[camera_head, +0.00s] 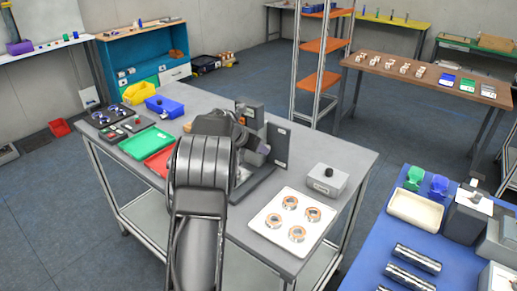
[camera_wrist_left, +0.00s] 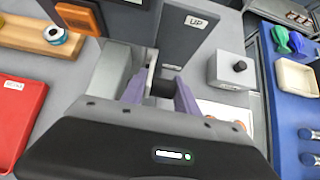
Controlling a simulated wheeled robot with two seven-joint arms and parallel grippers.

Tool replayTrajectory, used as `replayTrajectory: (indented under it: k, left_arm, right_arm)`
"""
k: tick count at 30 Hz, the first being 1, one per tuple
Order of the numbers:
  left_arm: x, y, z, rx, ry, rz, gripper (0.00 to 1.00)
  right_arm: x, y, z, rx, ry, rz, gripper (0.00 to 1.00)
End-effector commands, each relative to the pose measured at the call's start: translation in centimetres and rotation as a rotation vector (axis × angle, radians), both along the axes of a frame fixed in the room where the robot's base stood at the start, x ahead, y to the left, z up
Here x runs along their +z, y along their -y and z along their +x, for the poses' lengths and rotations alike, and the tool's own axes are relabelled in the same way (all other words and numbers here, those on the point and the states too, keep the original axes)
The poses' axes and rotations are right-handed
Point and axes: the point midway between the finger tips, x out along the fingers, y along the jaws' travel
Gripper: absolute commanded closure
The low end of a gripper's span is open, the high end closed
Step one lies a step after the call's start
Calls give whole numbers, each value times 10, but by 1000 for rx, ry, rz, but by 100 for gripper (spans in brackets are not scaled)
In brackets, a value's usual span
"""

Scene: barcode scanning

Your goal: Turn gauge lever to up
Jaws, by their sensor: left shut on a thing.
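The dark grey gauge (camera_head: 277,143) stands on the grey table in the head view, partly hidden behind my left arm. In the left wrist view its upright panel (camera_wrist_left: 190,42) carries a label reading UP. My left gripper (camera_wrist_left: 160,92) has purple fingers closed on a small dark piece, which appears to be the gauge lever (camera_wrist_left: 162,88), beside the panel. The fingers hide part of the lever, so its exact angle is unclear. In the head view my arm covers most of the grip. My right gripper is not in view.
A white tray (camera_head: 261,221) with several copper-coloured rings and a grey box with a black knob (camera_head: 327,180) stand right of the gauge. A green tray (camera_head: 146,143), a red tray (camera_head: 158,162) and a blue bin (camera_head: 164,106) lie left. A blue table (camera_head: 370,262) stands at right.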

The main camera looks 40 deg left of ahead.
Motion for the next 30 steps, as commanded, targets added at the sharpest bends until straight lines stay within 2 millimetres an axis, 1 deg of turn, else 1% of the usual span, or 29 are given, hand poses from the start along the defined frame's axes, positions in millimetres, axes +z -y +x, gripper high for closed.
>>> replayTrajectory:
  k: [1,3,4,9,25,30]
  left_arm:
    - [-2,10,3,-18,-2,-13,100]
    - [-2,10,3,-18,-2,-13,100]
    - [-2,10,3,-18,-2,-13,62]
    - [-1,9,3,-15,0,-12,49]
    - [1,3,1,-6,2,-5,49]
    - [11,3,-8,-6,5,-4,49]
  right_arm:
    - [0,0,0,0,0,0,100]
    - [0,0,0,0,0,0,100]
    - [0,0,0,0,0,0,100]
    - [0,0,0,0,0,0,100]
    - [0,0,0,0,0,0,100]
    - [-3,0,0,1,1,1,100]
